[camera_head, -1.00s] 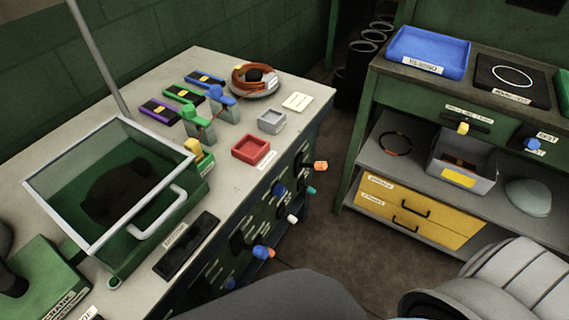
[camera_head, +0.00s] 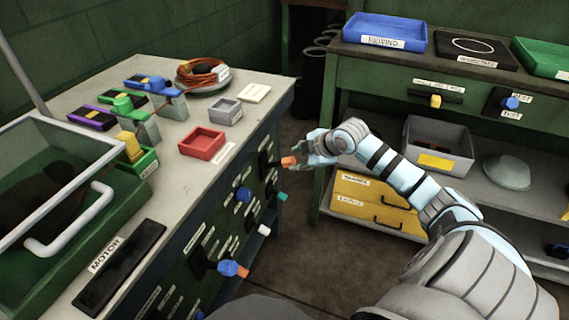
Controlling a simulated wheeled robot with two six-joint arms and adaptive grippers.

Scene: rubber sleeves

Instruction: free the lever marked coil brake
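The front panel of the left bench carries several levers with coloured ends: an orange one (camera_head: 288,161) at the upper right, a blue one (camera_head: 244,195), a teal one (camera_head: 282,197), a white one (camera_head: 264,230) and a blue one with an orange tip (camera_head: 233,268). Their small labels are too blurred to read, so I cannot tell which is marked coil brake. My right gripper (camera_head: 306,152) is open, its fingers just right of the orange lever end. I cannot tell whether they touch it. My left gripper is not in view.
The bench top holds a red tray (camera_head: 203,143), a grey tray (camera_head: 225,112), a cable coil (camera_head: 203,76) and a glass-lidded green box (camera_head: 112,207). On the right, a shelf unit holds a blue REWIND tray (camera_head: 386,31) and a grey bin (camera_head: 438,145). Floor between them is clear.

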